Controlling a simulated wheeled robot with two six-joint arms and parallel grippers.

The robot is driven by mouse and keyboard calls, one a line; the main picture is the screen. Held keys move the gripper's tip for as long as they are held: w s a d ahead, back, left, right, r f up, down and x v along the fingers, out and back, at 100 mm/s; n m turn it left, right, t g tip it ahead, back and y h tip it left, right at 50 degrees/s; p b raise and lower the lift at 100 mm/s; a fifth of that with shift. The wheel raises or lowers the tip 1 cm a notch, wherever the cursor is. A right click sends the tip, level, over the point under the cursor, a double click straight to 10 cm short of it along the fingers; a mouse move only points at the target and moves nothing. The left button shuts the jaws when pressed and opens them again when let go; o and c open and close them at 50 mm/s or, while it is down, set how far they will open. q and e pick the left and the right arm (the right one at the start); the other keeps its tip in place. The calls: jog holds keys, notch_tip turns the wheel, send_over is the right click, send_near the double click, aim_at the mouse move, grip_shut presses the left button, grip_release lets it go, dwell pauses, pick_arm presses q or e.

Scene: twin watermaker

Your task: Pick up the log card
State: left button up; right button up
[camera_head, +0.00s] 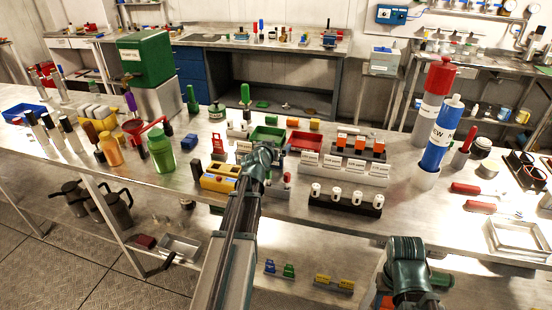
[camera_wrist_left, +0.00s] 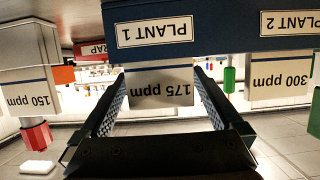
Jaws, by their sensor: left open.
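In the left wrist view, a white card marked 175 ppm (camera_wrist_left: 160,88) sits below a dark blue block labelled PLANT 1 (camera_wrist_left: 155,30). My left gripper (camera_wrist_left: 158,78) is open, with one finger on each side of this card in the picture; contact is not clear. I cannot tell whether this is the log card. Other white cards read 150 ppm (camera_wrist_left: 28,92) and 300 ppm (camera_wrist_left: 280,80). In the head view, my left gripper (camera_head: 266,158) is over the middle of the bench, its fingers hard to make out. My right arm shows lower right, without visible fingers.
A yellow tray (camera_head: 219,184), a green tray (camera_head: 268,134) and a red tray (camera_head: 305,141) surround my left wrist. A black rack (camera_head: 345,205) with white-topped items stands to the right. A green bottle (camera_head: 161,152) and a blue cylinder (camera_head: 437,140) rise from the bench.

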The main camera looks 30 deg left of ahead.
pick_arm(q)
jog(key=shift+s+r, duration=0.1)
jog(key=shift+c, duration=0.9)
jog(key=c, duration=1.1)
jog(key=shift+c, duration=0.2)
notch_tip(320, 180, up, 10)
jog(key=p, duration=1)
